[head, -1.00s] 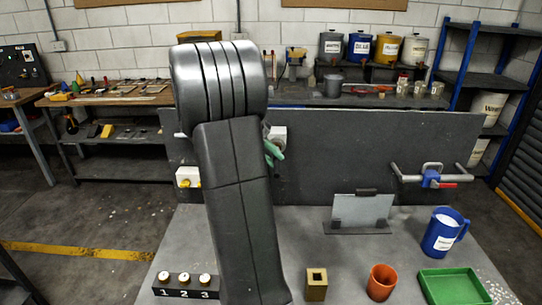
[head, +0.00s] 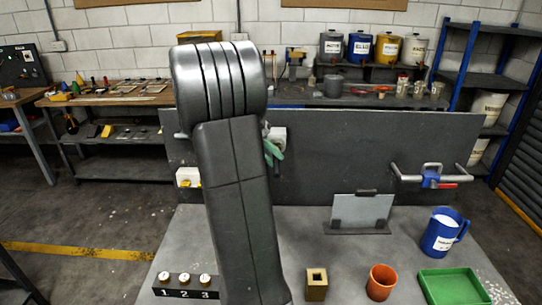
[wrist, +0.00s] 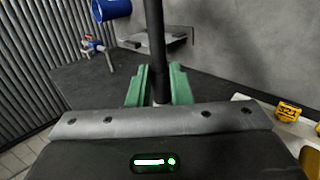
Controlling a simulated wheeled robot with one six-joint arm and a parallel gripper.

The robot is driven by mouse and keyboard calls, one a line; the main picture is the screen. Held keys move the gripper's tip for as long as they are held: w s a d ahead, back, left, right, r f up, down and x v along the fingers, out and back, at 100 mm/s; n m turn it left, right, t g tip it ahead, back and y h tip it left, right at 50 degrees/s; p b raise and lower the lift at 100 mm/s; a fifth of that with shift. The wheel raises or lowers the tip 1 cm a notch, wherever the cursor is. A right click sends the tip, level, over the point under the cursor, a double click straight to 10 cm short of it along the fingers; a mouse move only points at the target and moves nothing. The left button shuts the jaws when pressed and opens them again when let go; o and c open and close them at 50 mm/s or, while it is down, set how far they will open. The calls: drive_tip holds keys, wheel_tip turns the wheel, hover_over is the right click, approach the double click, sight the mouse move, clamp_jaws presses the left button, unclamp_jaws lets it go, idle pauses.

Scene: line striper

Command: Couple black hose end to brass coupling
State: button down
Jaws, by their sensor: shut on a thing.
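My gripper (wrist: 159,88) has green fingers, shut on a black hose (wrist: 155,35) in the wrist view. The hose passes between the fingers and runs up out of the top of that picture. In the head view my arm covers most of the gripper, and only a bit of green finger (head: 272,151) shows, in front of the dark upright panel. The hose's free end cannot be made out. I cannot pick out the brass coupling for sure; a white box with yellow fittings (head: 188,178) is on the panel at left, and yellow parts (wrist: 288,110) show at right in the wrist view.
The dark panel (head: 350,140) stands behind the bench. A blue valve with a red handle (head: 431,178) is on its right. A blue jug (head: 442,232), green tray (head: 453,287), orange cup (head: 381,283), brass-coloured block (head: 316,284) and plate stand (head: 360,212) occupy the bench's right half.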

drive_tip(key=shift+w+p, duration=0.35)
drive_tip(key=shift+w, duration=0.3)
drive_tip(key=c, duration=0.9)
unclamp_jaws()
drive_tip(key=shift+w, duration=0.1)
drive_tip(key=p+v, duration=0.3)
drive_tip(key=v, duration=0.4)
